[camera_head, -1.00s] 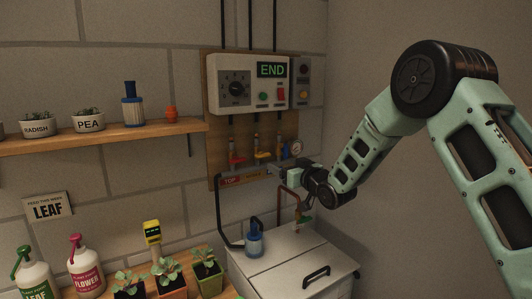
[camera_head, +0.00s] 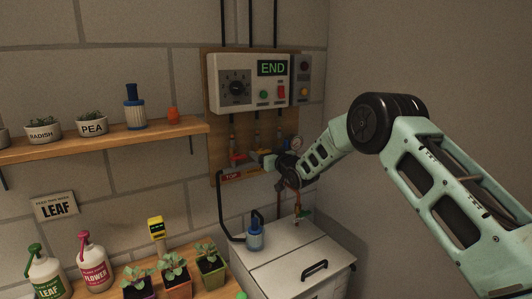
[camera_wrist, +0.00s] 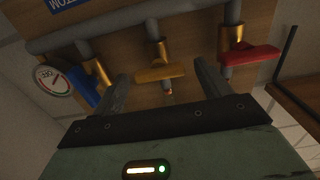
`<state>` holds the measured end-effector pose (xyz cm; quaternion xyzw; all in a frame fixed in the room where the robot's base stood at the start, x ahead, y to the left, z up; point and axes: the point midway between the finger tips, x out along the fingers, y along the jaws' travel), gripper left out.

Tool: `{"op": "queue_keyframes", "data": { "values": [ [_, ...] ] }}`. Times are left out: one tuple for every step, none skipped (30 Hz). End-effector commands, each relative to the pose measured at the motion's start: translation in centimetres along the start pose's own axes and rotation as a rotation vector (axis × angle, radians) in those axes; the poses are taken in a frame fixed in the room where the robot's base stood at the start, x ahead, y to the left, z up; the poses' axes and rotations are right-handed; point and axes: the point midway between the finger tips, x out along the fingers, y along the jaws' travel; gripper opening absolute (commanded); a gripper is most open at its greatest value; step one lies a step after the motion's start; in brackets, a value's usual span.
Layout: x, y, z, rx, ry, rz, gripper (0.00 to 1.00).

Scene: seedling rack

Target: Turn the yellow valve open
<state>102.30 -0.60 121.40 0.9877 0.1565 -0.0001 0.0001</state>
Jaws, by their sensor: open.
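The yellow valve (camera_wrist: 160,72) has a flat handle on a brass fitting and a grey pipe. It sits in the middle of a row of valves in the wrist view, with its handle roughly crosswise. My gripper (camera_wrist: 162,80) is open and empty, one finger on each side of the yellow handle, with gaps visible. Whether the fingertips reach as deep as the handle is hard to tell. In the head view the yellow valve (camera_head: 256,157) shows small beside my gripper (camera_head: 271,161), which partly covers that area.
A red valve (camera_wrist: 249,54) and a blue valve (camera_wrist: 80,87) flank the yellow one closely. A gauge (camera_wrist: 53,80) is beside the blue valve. Above is a control box (camera_head: 240,82) reading END. Below stand a white lidded tank (camera_head: 290,258) and a blue pump (camera_head: 255,236).

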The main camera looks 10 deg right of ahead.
Motion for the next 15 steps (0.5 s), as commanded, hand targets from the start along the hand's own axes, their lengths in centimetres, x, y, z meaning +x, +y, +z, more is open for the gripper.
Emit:
{"op": "queue_keyframes", "data": {
  "values": [
    [0.0, -0.01, 0.03, 0.0, 0.0, 0.0, 0.76],
    [0.0, -0.01, 0.03, 0.0, 0.0, 0.0, 0.76],
    [-0.01, -0.01, 0.03, 0.0, 0.0, 0.0, 0.76],
    [-0.01, 0.0, 0.03, 0.0, 0.0, 0.0, 0.76],
    [-0.01, 0.0, 0.02, 0.0, 0.0, 0.0, 0.74],
    [-0.01, 0.0, 0.02, 0.0, 0.0, 0.0, 0.62],
    [-0.02, 0.0, 0.02, 0.0, 0.0, 0.0, 0.54],
    [-0.02, 0.0, 0.02, 0.0, 0.0, 0.0, 0.46],
    [-0.02, 0.0, 0.02, 0.0, 0.0, 0.0, 0.35],
    [-0.02, 0.0, 0.02, 0.0, 0.0, 0.0, 0.31],
    [-0.02, 0.01, 0.01, 0.0, 0.0, 0.0, 0.31],
    [-0.02, 0.01, 0.01, 0.0, 0.0, 0.0, 0.32],
    [-0.03, 0.01, 0.02, 0.0, 0.0, 0.0, 0.32],
    [-0.02, 0.0, 0.03, -0.001, 0.0, 0.0, 0.32],
    [-0.03, 0.0, 0.06, -0.003, 0.0, 0.0, 0.32]
  ]
}}
